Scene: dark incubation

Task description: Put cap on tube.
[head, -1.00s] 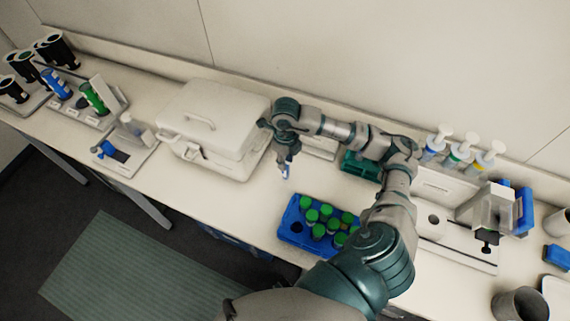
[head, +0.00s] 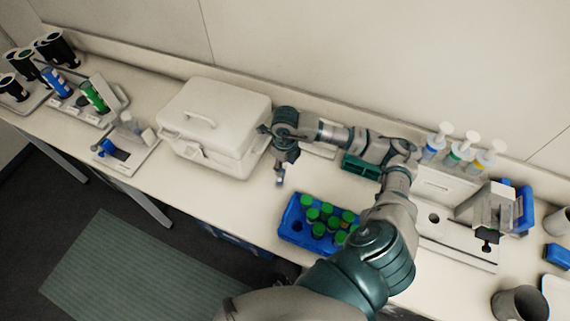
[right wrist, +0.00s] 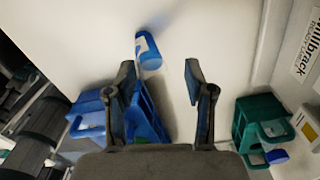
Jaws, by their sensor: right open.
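My right gripper (head: 280,181) points down over the bench between the white case and the blue rack. In the right wrist view its fingers (right wrist: 159,76) are apart, with nothing clamped between them. A small blue cylindrical piece (right wrist: 148,48) with a pale patch shows just beyond the fingertips, nearer the left finger. I cannot tell whether it is a loose cap or a capped tube, or whether it touches the finger. The blue rack (head: 290,233) holds several green-capped tubes (head: 326,210); it also shows in the right wrist view (right wrist: 146,104). My left gripper is out of view.
A white case (head: 213,125) stands left of the gripper. A green rack (head: 358,167) lies behind my right arm; in the right wrist view a blue cap (right wrist: 277,156) shows beside it. The bench front left of the blue rack is clear.

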